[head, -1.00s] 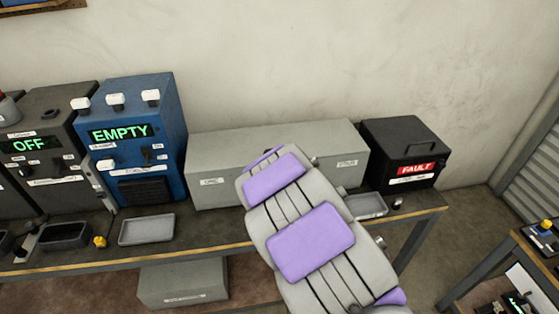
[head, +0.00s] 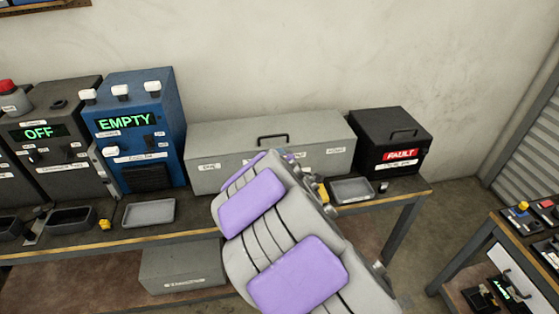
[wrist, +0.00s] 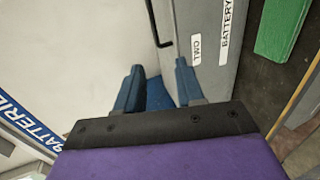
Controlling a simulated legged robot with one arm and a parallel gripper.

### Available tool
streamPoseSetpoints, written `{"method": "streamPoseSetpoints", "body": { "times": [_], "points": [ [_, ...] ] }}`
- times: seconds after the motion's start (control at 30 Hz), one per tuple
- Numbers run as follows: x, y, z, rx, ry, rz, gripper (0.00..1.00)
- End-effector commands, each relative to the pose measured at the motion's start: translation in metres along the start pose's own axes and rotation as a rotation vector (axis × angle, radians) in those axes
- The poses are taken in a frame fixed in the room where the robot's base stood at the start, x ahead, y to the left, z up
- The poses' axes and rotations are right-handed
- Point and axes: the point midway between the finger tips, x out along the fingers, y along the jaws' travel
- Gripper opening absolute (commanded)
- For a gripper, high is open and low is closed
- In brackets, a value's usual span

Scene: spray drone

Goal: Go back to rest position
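My arm, grey with purple pads, reaches forward over the workbench (head: 90,250) in the head view and hides my gripper there. In the wrist view my gripper (wrist: 158,88) shows two blue fingers standing apart, with nothing held between them. A blue surface shows behind the fingers; I cannot tell what it is. A long grey box (head: 230,135) with a black handle stands at the back of the workbench, partly behind my arm. In the wrist view a grey box (wrist: 208,15) with a "BATTERY" label is close beside the fingers.
A blue machine (head: 165,110) reads EMPTY; a dark machine (head: 55,160) reads OFF. A black box (head: 400,130) reads FAULT. Grey trays (head: 148,214) lie along the bench. A second table (head: 485,240) with devices stands at right. A green block (wrist: 285,30) shows in the wrist view.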

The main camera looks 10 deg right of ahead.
Motion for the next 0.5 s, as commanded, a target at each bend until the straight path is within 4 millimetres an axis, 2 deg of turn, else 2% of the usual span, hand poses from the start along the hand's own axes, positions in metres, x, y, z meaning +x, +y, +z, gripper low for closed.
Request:
{"method": "streamPoseSetpoints", "body": {
  "times": [0.23,0.33,0.43,0.5],
  "points": [
    [-0.001,0.000,0.001,0.003,-0.003,-0.001,0.38],
    [-0.006,0.002,0.008,0.036,-0.029,-0.019,0.38],
    [-0.022,0.004,0.025,0.128,-0.100,-0.070,0.38],
    [-0.040,0.001,0.041,0.222,-0.172,-0.128,0.38]
  ]
}}
